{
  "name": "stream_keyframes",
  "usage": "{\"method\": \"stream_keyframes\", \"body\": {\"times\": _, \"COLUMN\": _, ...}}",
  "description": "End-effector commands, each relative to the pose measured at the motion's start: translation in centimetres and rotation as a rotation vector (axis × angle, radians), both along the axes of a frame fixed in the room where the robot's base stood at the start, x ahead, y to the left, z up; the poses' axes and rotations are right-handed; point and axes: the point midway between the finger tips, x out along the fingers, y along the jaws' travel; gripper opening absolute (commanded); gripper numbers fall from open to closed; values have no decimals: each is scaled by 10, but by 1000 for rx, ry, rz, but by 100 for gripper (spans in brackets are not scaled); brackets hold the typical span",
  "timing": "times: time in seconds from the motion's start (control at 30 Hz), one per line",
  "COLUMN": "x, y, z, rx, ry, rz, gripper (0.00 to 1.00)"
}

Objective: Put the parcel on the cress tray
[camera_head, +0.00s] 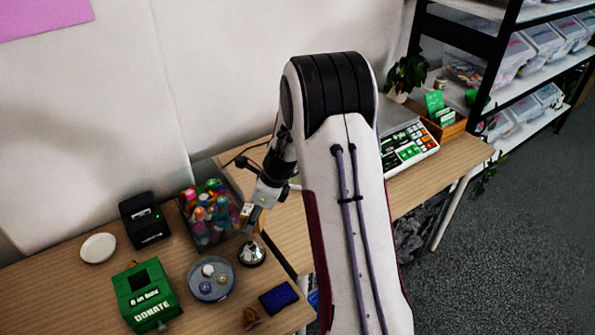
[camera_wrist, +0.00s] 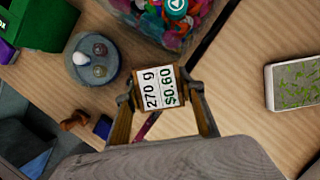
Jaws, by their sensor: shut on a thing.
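My gripper (camera_wrist: 160,94) is shut on the parcel (camera_wrist: 158,86), a small brown box with a white label reading "270 g $0.60". The fingers grip it from two opposite sides. In the head view my gripper (camera_head: 255,207) and the parcel (camera_head: 247,212) are beside the clear bin, above the table; the exact height is unclear. The cress tray (camera_wrist: 269,88) is a white tray with green sprouts, at the right edge of the wrist view, apart from the parcel and cut off by the frame. My arm appears to hide it in the head view.
A clear bin of colourful items (camera_head: 209,212) stands near my gripper. A bell (camera_head: 251,254), a round grey dish (camera_head: 212,278), a green donation box (camera_head: 147,295) and a black device (camera_head: 145,220) stand around it. The wood between parcel and tray looks clear, with a seam.

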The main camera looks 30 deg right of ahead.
Motion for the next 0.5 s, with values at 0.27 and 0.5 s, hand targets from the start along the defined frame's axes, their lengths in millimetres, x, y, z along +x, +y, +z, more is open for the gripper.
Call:
{"method": "stream_keyframes", "body": {"times": 0.27, "x": 27, "y": -36, "z": 6, "rx": -1, "ry": -2, "rz": -149, "gripper": 10}}
{"method": "stream_keyframes", "body": {"times": 0.5, "x": 51, "y": -70, "z": 13, "rx": -1, "ry": -2, "rz": -265, "gripper": 10}}
